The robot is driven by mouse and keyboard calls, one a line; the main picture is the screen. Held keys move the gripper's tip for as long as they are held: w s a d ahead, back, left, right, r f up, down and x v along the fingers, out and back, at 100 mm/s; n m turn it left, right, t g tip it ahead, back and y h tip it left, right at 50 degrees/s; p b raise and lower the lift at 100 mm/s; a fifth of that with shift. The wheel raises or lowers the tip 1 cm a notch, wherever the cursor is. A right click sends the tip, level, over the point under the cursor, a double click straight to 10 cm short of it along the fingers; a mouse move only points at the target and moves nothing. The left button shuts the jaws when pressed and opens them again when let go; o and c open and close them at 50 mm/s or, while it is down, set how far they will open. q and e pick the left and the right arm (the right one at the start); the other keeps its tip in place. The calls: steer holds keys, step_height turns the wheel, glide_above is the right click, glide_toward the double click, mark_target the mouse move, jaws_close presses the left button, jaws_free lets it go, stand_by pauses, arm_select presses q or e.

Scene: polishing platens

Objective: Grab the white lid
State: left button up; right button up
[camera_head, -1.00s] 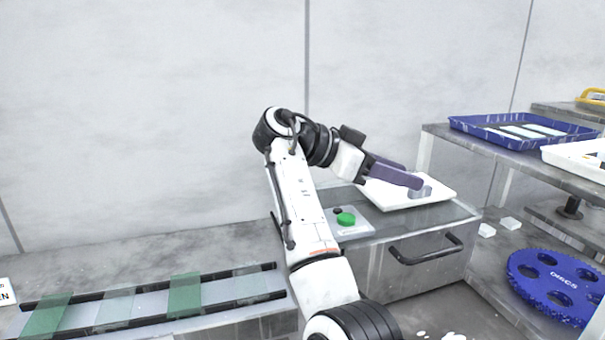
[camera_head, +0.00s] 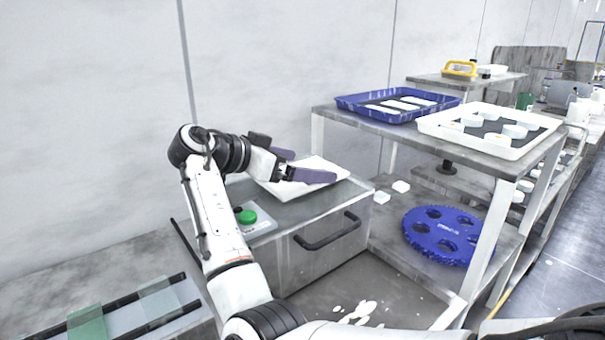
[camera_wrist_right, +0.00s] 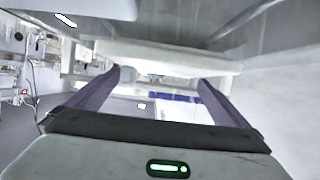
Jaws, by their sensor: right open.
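The white lid (camera_head: 327,168) is a flat, pale square slab on top of the grey box (camera_head: 345,192) in the head view. It also shows in the right wrist view as a wide white slab (camera_wrist_right: 165,56) across the fingers, with a small grey knob (camera_wrist_right: 127,74) by the left finger. My right gripper (camera_head: 314,165) is open with purple-grey fingers, level with the lid and over it in the picture. In the right wrist view its fingers (camera_wrist_right: 160,78) are spread apart. Whether they touch the lid cannot be told. My left gripper is not in view.
To the right, a shelf holds a blue tray (camera_head: 350,104) and a white tray (camera_head: 430,124). A blue disc (camera_head: 440,246) lies lower down.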

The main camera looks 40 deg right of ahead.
steer(key=shift+d, duration=0.1)
steer(key=shift+c, duration=0.3)
steer(key=c, duration=0.9)
